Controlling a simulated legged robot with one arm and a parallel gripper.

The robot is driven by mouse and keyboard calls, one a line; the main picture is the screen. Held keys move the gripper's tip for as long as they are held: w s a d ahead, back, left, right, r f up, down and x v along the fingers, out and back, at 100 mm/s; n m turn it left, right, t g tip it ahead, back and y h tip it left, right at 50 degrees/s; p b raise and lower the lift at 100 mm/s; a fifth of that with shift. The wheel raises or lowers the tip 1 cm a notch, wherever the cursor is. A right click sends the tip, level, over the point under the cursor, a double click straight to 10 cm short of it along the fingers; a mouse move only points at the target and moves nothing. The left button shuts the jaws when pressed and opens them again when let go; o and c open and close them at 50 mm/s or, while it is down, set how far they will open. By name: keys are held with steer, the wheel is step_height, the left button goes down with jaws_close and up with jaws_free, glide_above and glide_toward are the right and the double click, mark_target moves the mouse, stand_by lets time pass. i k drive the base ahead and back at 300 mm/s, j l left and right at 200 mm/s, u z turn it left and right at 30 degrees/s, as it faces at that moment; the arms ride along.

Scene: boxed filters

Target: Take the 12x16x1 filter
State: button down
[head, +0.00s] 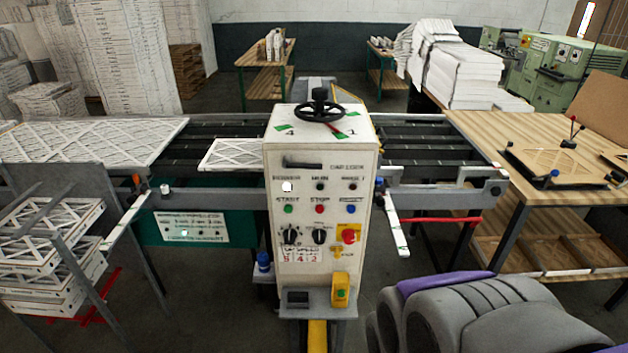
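Flat white filters with lattice faces show in the head view, and I cannot read any size on them. One filter (232,153) lies on the dark conveyor behind the control box, which hides its right part. Large lattice filter panels (85,138) lie on the left end of the conveyor. A stack of smaller filters (48,240) sits in a metal rack at the far left. I cannot tell which one is the 12x16x1 filter. My gripper is not in view; only a grey and purple part, probably of my own body, shows at the lower right.
A white control box (322,200) with buttons and a black handwheel stands front centre. A wooden table (470,135) with a tool board stands right. White stacks (462,75) and green machines (560,75) are behind it. Bare floor shows on both sides of the box's base.

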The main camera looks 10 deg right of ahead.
mark_target(234, 154)
steer(key=i+j+z, duration=0.1)
steer(key=z, duration=0.75)
steer(key=j+z, duration=0.2)
steer(key=j, duration=0.3)
steer(key=j+z, duration=0.25)
steer(key=j, duration=0.3)
steer(key=j+z, duration=0.2)
steer(key=j, duration=0.3)
steer(key=k+j+z, duration=0.2)
steer(key=j, duration=0.35)
steer(key=j+z, duration=0.25)
steer(key=j, duration=1)
steer(key=k+j, duration=0.1)
steer(key=j, duration=0.7)
steer(key=i, duration=0.15)
